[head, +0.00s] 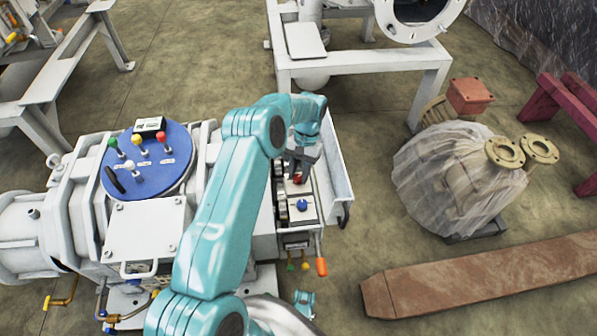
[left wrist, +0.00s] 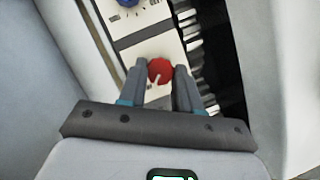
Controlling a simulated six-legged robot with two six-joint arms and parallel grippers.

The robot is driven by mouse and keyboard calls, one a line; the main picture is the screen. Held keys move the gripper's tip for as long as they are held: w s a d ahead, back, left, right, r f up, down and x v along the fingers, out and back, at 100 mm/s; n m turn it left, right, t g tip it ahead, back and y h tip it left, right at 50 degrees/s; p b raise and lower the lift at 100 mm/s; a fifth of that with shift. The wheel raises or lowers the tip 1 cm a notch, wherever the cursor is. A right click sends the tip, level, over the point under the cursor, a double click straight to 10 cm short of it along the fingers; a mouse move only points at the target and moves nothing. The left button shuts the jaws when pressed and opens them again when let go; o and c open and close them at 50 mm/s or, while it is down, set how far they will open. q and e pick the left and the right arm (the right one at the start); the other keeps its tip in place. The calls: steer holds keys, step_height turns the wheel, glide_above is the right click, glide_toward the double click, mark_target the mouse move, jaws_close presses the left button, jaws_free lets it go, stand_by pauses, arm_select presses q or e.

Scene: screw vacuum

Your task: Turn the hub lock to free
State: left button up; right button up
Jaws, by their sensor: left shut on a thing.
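A red knob (head: 298,180) with a pale pointer sits on a light panel (head: 305,215) on the right side of the white machine. It shows larger in the left wrist view (left wrist: 160,69). My left gripper (head: 299,170) reaches down from above, with one finger on each side of the red knob, shut on it. A blue knob (head: 303,204) sits on the neighbouring panel, nearer the front, and also shows at the top of the left wrist view (left wrist: 127,2). No label reading "hub lock" is legible. My right gripper is not in view.
A white side wall (head: 335,170) stands close right of the panels. An orange-tipped handle (head: 321,267) sticks out below. A blue round plate (head: 150,180) with several coloured levers lies left of my arm. A plastic-wrapped part (head: 450,180) and a rusty beam (head: 480,275) lie right.

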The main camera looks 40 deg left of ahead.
arm_select(q)
steer(key=shift+m+y, duration=0.3)
steer(key=shift+m, duration=0.5)
steer(key=o, duration=1.1)
steer(key=shift+c, duration=0.2)
steer(key=d+p+v, duration=0.1)
steer(key=p+v, duration=0.2)
steer(key=v, duration=0.9)
steer(key=shift+a+p, duration=0.3)
steer(key=shift+a, duration=0.05)
